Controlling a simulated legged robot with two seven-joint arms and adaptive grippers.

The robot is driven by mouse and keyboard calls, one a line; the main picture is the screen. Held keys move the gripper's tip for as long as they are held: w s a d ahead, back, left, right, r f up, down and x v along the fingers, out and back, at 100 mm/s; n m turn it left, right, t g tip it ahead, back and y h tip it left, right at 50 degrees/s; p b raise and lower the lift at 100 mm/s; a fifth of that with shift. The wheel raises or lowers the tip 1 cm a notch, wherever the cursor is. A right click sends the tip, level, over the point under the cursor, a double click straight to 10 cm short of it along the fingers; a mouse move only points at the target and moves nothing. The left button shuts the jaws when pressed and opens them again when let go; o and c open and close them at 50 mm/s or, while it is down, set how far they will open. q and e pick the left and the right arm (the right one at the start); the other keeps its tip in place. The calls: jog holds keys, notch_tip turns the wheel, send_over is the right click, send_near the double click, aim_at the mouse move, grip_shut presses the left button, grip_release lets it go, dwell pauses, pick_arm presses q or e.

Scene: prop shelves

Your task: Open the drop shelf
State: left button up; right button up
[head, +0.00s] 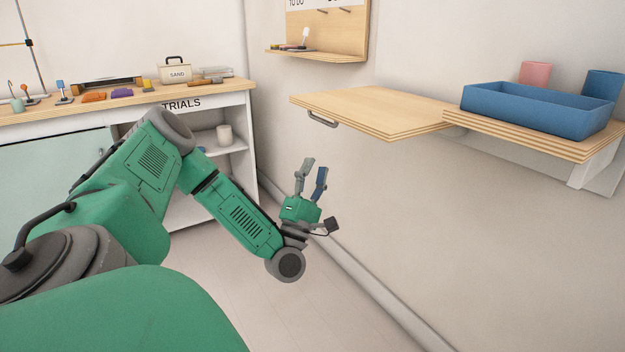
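The drop shelf (375,106) is a light plywood panel on the right wall. It stands out from the wall and looks about level with the fixed shelf part beside it. A dark grey handle (322,120) sits under its left edge. My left gripper (315,167) is below the handle and slightly to its left in the picture, fingers pointing up. A gap shows between its grey and blue fingers, with nothing in it. It is apart from the handle and panel. My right gripper is out of view.
A blue tray (530,112) stands on the fixed shelf (570,147), with a pink cup (535,72) and a blue cup (603,85) behind. A workbench (130,97) with small items stands at the back left. A pegboard shelf (330,54) hangs above. Below the drop shelf is clear.

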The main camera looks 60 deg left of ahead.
pick_arm(q)
jog(key=shift+v, duration=1.05)
jog(key=shift+d, duration=0.1)
jog(key=w+d+f+m+g+h, duration=0.1)
jog(key=w+d+f+m+h, duration=0.25)
jog(key=d+h, duration=0.2)
jog(key=w+d+f+m+h, duration=0.3)
jog(key=d+m+h, duration=0.1)
jog(key=d, duration=0.2)
jog(key=d+f+m+g+h, duration=0.7)
jog(key=d+f+m, duration=0.2)
jog(key=d+f, duration=0.45)
jog(key=s+d+f+m+g+h, duration=0.1)
jog(key=s+d+f+m+g, duration=0.45)
jog(key=s+d, duration=0.25)
jog(key=s+a+f+m+g+y, duration=0.25)
jog(key=s+m+g, duration=0.2)
jog(key=s, duration=0.45)
jog(key=s+a+f+m+g+y, duration=0.1)
jog(key=s+a+f+m+g, duration=0.25)
jog(key=s, duration=0.55)
notch_tip(320, 180, up, 17)
jog(key=g+p, duration=0.1)
jog(key=p, duration=1.7)
jog(key=shift+s+d+r+n+y, duration=0.2)
jog(key=shift+s+d+n+y, duration=0.15)
jog(key=shift+d, duration=0.15)
